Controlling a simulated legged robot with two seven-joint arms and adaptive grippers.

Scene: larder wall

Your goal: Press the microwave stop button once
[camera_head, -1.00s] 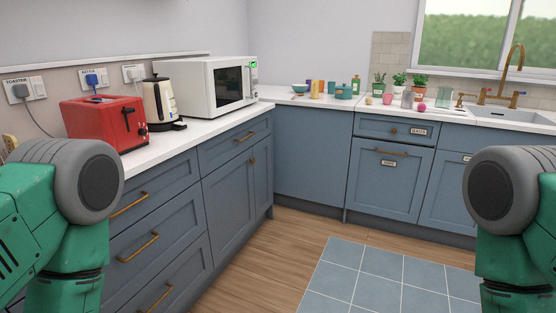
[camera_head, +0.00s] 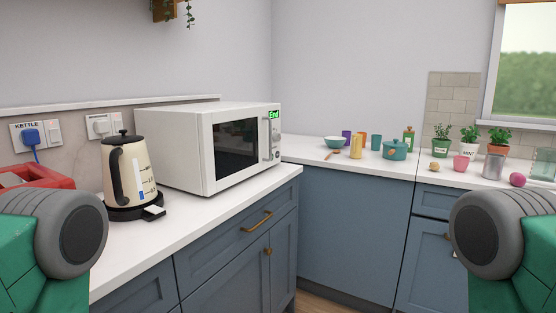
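The white microwave (camera_head: 170,146) stands on the counter left of centre, with its dark-windowed door shut. Its narrow control panel (camera_head: 275,133) is on the right side of the front, and a green lit display (camera_head: 274,114) reads "End". Small buttons show below the display, but the stop button cannot be told apart at this size. Only green and grey upper parts of my two arms show, at the lower left and lower right. Neither gripper is in view, and both arms are apart from the microwave.
A cream kettle (camera_head: 131,176) on its base stands left of the microwave, with a red toaster (camera_head: 32,179) at the left edge. The white counter (camera_head: 222,196) is clear in front of the microwave. Bowls, cups and potted plants (camera_head: 469,138) line the back counter.

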